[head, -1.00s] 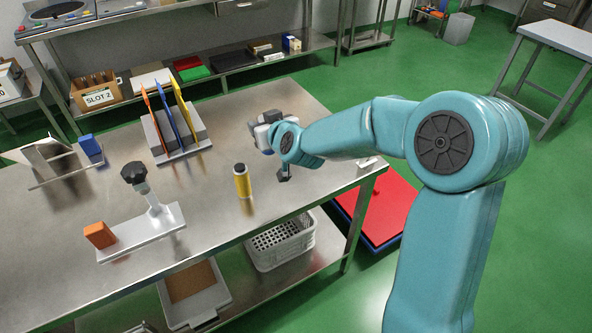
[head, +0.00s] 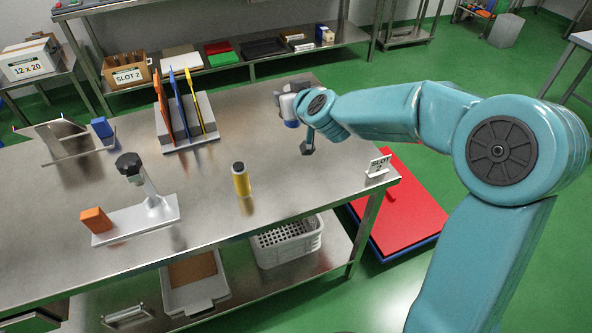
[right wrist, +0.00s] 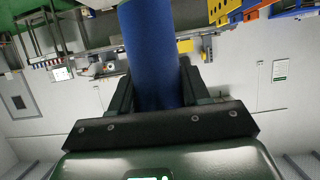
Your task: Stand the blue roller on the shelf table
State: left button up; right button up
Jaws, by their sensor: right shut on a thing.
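In the right wrist view, a blue roller (right wrist: 152,48) stands between the two dark fingers of my right gripper (right wrist: 158,90), which is shut on it. In the head view the right gripper (head: 289,104) is over the far right part of the steel table (head: 215,205), which has a lower shelf. A small blue part of the roller (head: 291,124) shows under the gripper; the rest is hidden. I cannot tell whether the roller touches the tabletop. My left gripper is not in view.
A yellow roller with a black top (head: 241,180) stands mid-table. A basket (head: 287,244) sits on the lower shelf.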

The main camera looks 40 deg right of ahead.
jog(key=shift+w+a+f+b, duration=0.1)
jog(key=shift+f+b, duration=1.4)
jog(key=shift+f, duration=3.35)
jog(key=shift+a+f+b, duration=0.1)
jog(key=shift+f+b, duration=1.35)
jog(key=shift+f, duration=3.35)
jog(key=shift+f, duration=0.15)
jog(key=o, duration=1.2)
